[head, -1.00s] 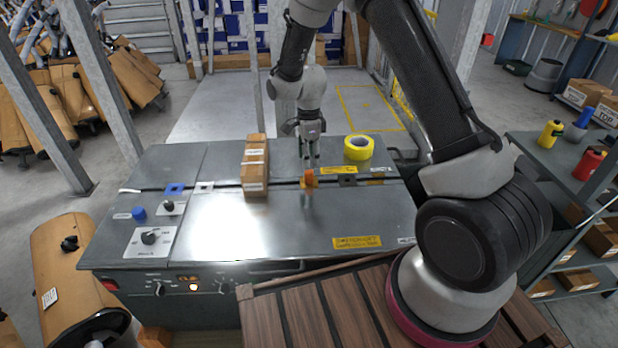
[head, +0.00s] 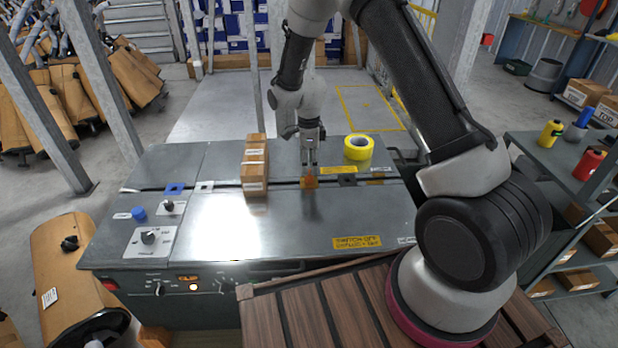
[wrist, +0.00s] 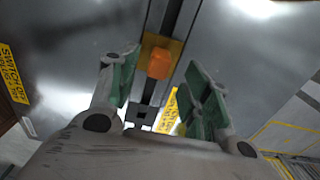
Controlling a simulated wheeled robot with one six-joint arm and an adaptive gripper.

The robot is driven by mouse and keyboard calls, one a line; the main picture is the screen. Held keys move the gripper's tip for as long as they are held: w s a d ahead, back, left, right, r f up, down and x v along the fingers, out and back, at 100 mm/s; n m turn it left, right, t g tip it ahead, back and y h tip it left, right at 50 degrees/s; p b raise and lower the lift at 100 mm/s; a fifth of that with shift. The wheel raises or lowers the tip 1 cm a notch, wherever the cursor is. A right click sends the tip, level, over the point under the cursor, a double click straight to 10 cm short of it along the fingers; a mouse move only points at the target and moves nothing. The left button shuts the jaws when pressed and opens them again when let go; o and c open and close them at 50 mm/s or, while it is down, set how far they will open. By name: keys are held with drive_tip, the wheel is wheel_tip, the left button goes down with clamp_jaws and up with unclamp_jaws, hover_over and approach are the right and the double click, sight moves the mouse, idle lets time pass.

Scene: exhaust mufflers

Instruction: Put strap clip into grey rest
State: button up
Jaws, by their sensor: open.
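The strap clip, seemingly the small orange block (head: 309,179), sits on an orange-brown square plate (wrist: 152,43) over the dark slot of the metal bench. In the wrist view the orange block (wrist: 159,64) shows between my fingertips' lines. My gripper (head: 310,165) is open, pointing down just above the block; its spread green-padded fingers also show in the wrist view (wrist: 163,60). I cannot tell whether they touch it. The grey rest, seemingly a dark grey square with an opening (head: 347,180), lies to the right along the slot; it also shows in the wrist view (wrist: 140,115).
Left of my gripper stands a stack of cardboard boxes (head: 254,165). A yellow tape roll (head: 358,147) lies behind the grey square. A blue square (head: 175,189) and a white square (head: 205,187) lie farther left. The bench front (head: 270,230) is clear.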

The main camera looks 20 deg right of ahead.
sight(309, 171)
wheel_tip(309, 171, down, 5)
drive_tip(key=shift+f, duration=0.15)
idle(0.4)
clamp_jaws()
wheel_tip(309, 171, up, 10)
drive_tip(key=shift+s+r, duration=0.1)
idle(0.5)
idle(0.3)
